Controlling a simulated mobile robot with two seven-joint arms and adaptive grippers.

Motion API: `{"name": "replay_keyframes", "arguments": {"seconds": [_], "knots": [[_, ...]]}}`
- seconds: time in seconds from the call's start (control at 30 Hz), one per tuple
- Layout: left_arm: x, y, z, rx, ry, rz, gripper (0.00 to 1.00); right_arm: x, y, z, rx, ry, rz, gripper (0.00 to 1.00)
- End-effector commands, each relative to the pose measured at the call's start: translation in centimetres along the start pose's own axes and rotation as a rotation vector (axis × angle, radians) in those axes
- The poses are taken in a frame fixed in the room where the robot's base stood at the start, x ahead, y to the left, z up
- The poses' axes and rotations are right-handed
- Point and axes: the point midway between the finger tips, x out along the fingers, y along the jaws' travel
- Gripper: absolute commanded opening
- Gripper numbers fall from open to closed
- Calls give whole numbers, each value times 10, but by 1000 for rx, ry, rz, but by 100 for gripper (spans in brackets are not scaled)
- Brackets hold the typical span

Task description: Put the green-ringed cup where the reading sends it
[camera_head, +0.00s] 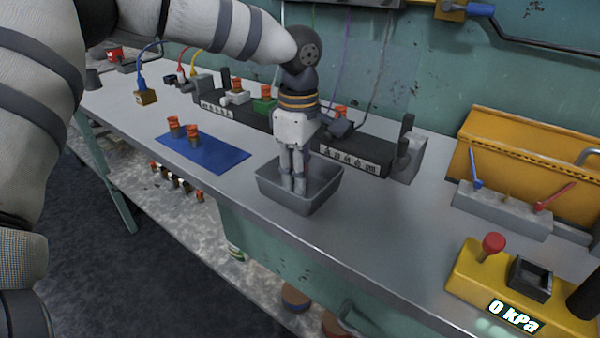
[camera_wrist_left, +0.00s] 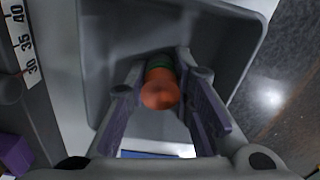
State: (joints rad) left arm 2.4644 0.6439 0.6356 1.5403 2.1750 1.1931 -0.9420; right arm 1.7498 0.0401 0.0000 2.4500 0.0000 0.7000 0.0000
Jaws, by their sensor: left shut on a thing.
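My left gripper (camera_head: 294,184) points down into a grey open bin (camera_head: 275,188) at the bench's front edge. In the left wrist view the gripper (camera_wrist_left: 167,105) is shut on the green-ringed cup (camera_wrist_left: 160,90), which has an orange end and a green band. The cup is inside the bin (camera_wrist_left: 105,40); whether it touches the floor I cannot tell. In the head view the fingers and bin wall hide it. My right gripper is not in view.
A blue mat (camera_head: 215,158) holds two orange-topped cups. Behind the bin runs a dark numbered rail (camera_head: 350,155), with orange-topped cups in white and green blocks to its left. A grey block with blue and red levers (camera_head: 505,212) and a yellow case (camera_head: 530,150) stand right.

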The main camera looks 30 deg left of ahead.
Motion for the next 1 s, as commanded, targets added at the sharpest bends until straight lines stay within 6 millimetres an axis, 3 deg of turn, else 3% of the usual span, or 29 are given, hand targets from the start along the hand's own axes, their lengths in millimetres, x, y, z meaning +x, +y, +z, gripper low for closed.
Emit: {"name": "replay_keyframes", "arguments": {"seconds": [0.3,0.33,0.4,0.77,1.0], "knots": [[2,0,0,-1,-1,3,0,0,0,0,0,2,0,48],[2,0,0,-1,-1,4,26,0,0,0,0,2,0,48],[1,0,0,-1,-1,4,42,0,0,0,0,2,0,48],[-6,0,1,0,-2,6,42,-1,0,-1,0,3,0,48],[-67,1,1,-1,-3,8,42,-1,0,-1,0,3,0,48]]}}
